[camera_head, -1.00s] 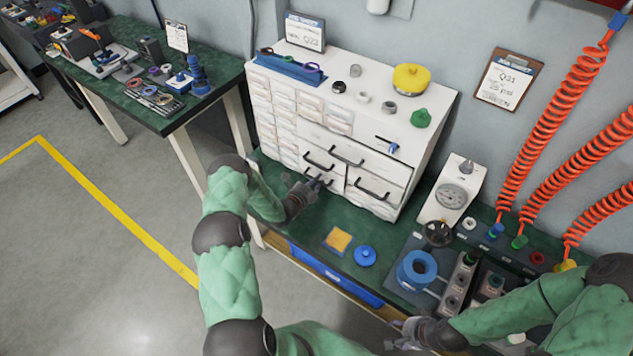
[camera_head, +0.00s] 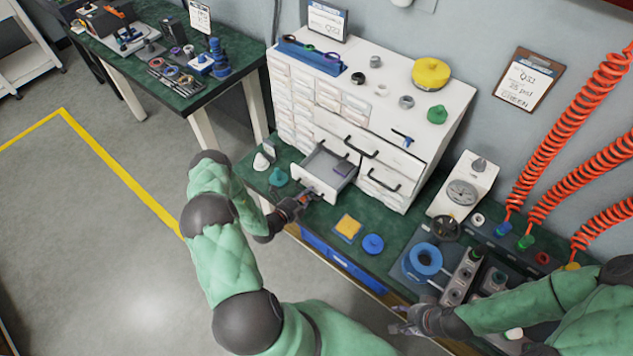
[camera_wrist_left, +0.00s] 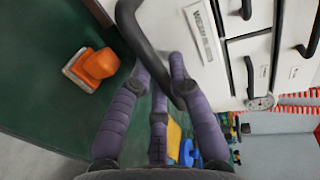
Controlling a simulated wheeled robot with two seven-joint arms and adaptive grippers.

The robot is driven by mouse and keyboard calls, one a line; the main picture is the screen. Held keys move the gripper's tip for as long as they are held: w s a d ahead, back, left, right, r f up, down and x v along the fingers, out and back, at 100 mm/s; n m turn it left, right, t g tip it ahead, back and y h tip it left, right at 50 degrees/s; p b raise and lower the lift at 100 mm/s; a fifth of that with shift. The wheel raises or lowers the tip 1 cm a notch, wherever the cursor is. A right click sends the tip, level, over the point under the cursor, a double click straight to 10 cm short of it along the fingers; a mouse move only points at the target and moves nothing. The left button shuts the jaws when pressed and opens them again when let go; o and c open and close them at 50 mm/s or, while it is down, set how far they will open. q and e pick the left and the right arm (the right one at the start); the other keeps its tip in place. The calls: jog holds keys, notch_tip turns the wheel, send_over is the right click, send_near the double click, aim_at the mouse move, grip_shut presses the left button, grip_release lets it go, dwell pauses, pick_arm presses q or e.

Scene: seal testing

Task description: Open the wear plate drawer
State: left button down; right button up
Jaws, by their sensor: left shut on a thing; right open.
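My right gripper (camera_head: 403,326) is open and empty at the bench's front edge, lower right.
The cabinet (camera_head: 440,125) has other closed drawers to the right. A yellow square (camera_head: 348,227) and a blue disc (camera_head: 373,244) lie on the green bench right of my left gripper. A gauge (camera_head: 461,192) stands right.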

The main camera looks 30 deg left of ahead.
pick_arm(q)
jog(key=shift+f+v, duration=0.15)
jog(key=shift+v, duration=0.7)
jog(key=shift+f+v, duration=0.2)
jog(key=shift+v, duration=0.6)
jog(key=shift+s, duration=0.1)
jog(key=c, duration=1.1)
grip_release()
jog(key=v, duration=1.2)
jog(key=shift+a, duration=0.1)
